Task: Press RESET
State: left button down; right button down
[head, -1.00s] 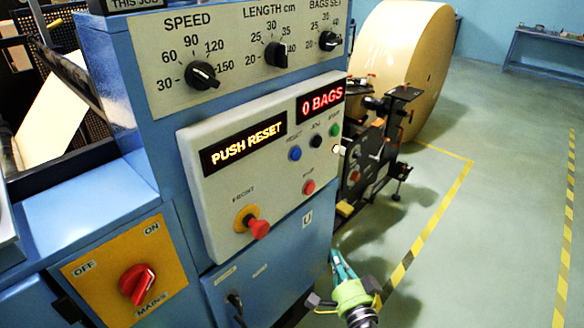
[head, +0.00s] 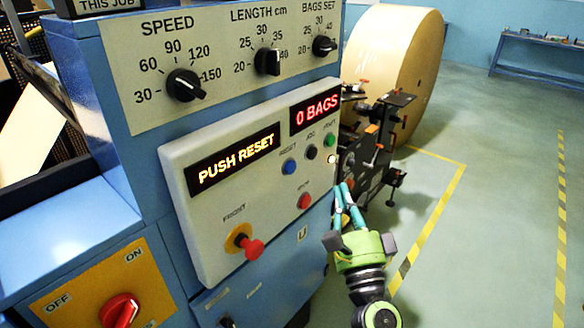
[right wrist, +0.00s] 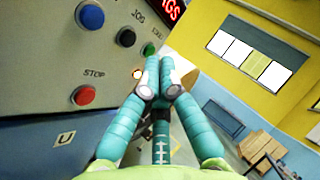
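The blue RESET button (head: 289,166) is on the light grey control panel (head: 215,215), left of the black JOG button (head: 311,151) and green START button (head: 330,140). In the right wrist view the RESET button (right wrist: 90,16) is at the upper left. The display (head: 236,160) reads PUSH RESET. My right gripper (head: 345,190) is at the panel's right edge, below and right of RESET, apart from it. In the wrist view its fingertips (right wrist: 159,62) are together with nothing between them. My left gripper is not in view.
The red STOP button (head: 304,201) and red FRONT mushroom button (head: 253,249) are lower on the panel. A second display (head: 317,110) reads 0 BAGS. A big kraft roll (head: 395,65) and black machine parts (head: 375,150) stand behind my right gripper. Open floor lies to the right.

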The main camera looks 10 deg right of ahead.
aim_at(290, 168)
jog(key=w+a+b, duration=0.1)
jog(key=w+a, duration=0.4)
jog(key=w, duration=0.2)
jog(key=shift+a, duration=0.25)
jog(key=shift+w, duration=0.1)
dwell(1.4)
jog(key=shift+w+a, duration=0.25)
jog(key=shift+w+a, duration=0.25)
jog(key=shift+w, duration=0.05)
dwell(0.8)
jog(key=shift+s, duration=0.1)
jog(key=shift+s+d+p, duration=0.3)
jog(key=shift+s+d, duration=0.2)
jog(key=shift+s, duration=0.05)
